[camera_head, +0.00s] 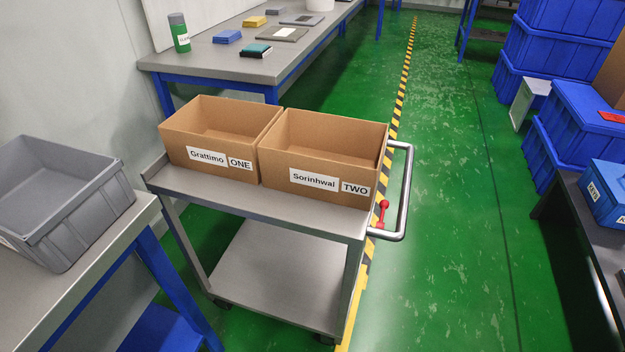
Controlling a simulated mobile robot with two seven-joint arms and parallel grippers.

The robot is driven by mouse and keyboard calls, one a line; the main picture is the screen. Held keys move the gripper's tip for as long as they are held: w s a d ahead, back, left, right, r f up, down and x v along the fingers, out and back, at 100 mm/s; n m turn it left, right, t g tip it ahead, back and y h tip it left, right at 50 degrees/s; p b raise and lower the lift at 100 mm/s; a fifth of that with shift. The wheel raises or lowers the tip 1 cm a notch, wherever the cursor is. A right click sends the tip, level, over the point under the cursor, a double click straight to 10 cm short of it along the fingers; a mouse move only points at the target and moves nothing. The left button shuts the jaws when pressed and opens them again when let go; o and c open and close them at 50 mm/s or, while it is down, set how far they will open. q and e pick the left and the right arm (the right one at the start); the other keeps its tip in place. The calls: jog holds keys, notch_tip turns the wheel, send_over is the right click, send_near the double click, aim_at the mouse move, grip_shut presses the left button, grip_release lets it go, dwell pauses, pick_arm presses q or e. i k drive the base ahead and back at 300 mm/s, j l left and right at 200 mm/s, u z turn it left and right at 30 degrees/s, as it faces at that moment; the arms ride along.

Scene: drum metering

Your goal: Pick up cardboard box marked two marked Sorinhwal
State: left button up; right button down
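The cardboard box marked Sorinhwal TWO (325,157) stands upright and open-topped on the upper shelf of a metal cart (260,203), at the cart's right end by its handle. Its front wall carries a "Sorinhwal" label and a "TWO" label. The part of its inside that shows looks empty; its floor is mostly hidden by the front wall. A similar open box marked Grattimo ONE (215,142) stands close against its left side. Neither of my grippers shows in the head view.
A grey crate (62,226) sits on a table at the left. A workbench (215,65) with a green bottle (179,33) and small items stands behind the cart. Stacked blue crates (563,50) and a dark table are at the right. Green floor (450,200) right of the cart is clear.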

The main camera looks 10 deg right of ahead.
aim_at(337, 159)
jog(key=l+u, duration=0.1)
jog(key=u, duration=0.65)
jog(key=l+u, duration=0.3)
jog(key=l, duration=0.25)
jog(key=l+u, duration=0.3)
jog(key=l, duration=0.25)
jog(key=l+u, duration=0.3)
jog(key=l, duration=0.2)
jog(key=k+l+u, duration=0.3)
jog(key=l, duration=0.2)
jog(key=i+l, duration=0.05)
jog(key=i, duration=0.05)
